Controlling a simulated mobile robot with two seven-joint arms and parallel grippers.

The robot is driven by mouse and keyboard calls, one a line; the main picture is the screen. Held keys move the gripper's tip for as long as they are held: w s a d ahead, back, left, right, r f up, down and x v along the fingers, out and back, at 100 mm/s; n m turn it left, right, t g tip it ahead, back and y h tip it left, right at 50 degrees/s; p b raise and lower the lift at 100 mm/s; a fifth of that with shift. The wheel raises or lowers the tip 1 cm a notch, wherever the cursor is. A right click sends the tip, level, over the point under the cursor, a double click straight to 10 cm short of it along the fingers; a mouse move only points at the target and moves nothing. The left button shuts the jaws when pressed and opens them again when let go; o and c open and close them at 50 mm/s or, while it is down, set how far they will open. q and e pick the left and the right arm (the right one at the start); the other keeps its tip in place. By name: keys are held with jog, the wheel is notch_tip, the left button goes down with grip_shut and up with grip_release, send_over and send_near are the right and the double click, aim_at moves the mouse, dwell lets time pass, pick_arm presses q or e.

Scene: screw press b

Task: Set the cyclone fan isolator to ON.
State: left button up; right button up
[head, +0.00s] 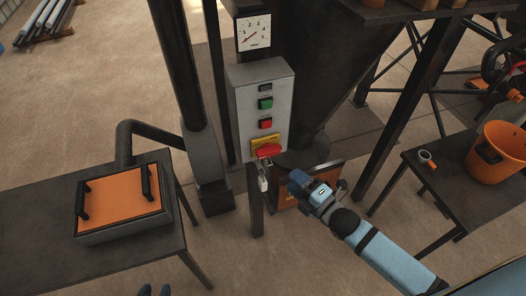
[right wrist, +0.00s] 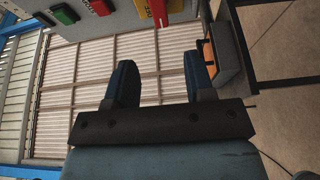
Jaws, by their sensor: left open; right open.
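The isolator is a red handle (head: 268,151) on a yellow plate (head: 263,141), low on the grey control box (head: 245,110). A small pale piece (head: 263,182) hangs just below the handle; I cannot tell what it is. My right gripper (head: 298,184) is below and right of the handle, apart from it. In the right wrist view its two blue fingers (right wrist: 160,82) are spread with nothing between them, and the red handle (right wrist: 161,12) shows at the top edge beyond them.
Above the isolator are a green button (head: 265,103), a red button (head: 265,123) and a dial gauge (head: 254,33). A table at left carries an orange-lidded box (head: 120,195). A table at right holds an orange bucket (head: 497,153) and a tape roll (head: 425,156). Dark posts flank the box.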

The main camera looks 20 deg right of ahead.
aim_at(266, 156)
jog(key=p+x, duration=0.1)
jog(key=x, duration=0.9)
jog(key=shift+p, duration=0.35)
jog(key=shift+x, duration=0.75)
jog(key=shift+c, duration=0.5)
grip_shut()
